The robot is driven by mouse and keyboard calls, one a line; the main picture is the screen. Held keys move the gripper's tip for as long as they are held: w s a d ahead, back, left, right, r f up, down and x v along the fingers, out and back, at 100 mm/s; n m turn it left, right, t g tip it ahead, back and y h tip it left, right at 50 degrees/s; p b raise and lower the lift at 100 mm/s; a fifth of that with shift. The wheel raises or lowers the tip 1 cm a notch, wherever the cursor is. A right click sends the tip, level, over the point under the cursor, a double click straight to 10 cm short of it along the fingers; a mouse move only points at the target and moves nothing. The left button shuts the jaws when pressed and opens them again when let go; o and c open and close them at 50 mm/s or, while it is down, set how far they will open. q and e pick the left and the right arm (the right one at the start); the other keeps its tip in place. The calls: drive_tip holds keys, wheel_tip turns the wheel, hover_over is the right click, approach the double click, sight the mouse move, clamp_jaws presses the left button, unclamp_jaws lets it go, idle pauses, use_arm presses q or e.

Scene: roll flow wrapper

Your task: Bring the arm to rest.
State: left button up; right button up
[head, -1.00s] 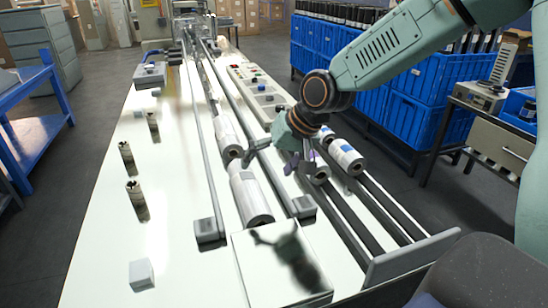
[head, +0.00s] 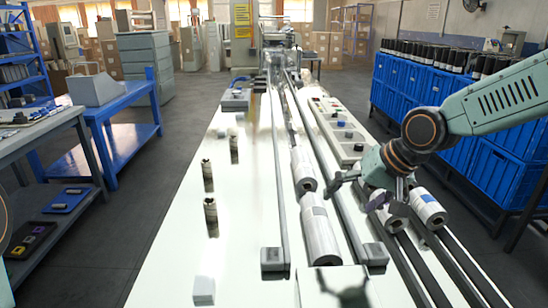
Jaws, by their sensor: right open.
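My right arm comes in from the right in the head view, and its green and grey gripper (head: 368,195) hangs above the right part of the long white table (head: 250,215). Its jaws are open, with one dark finger reaching left and the other to the right. I see nothing held between them. The gripper is over the rails, close to the white rolls; whether it touches one I cannot tell. It partly hides a roll (head: 389,218) behind it. My left gripper is not in view.
White rolls (head: 318,235) lie between the long rails. A labelled roll (head: 427,208) lies right of the gripper. A control panel (head: 335,130) stands beyond. Blue crates (head: 440,85) line the right side.

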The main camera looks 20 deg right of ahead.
sight(324, 221)
drive_tip(key=shift+x, duration=4.1)
drive_tip(key=shift+f, duration=0.2)
drive_tip(key=shift+r, duration=0.2)
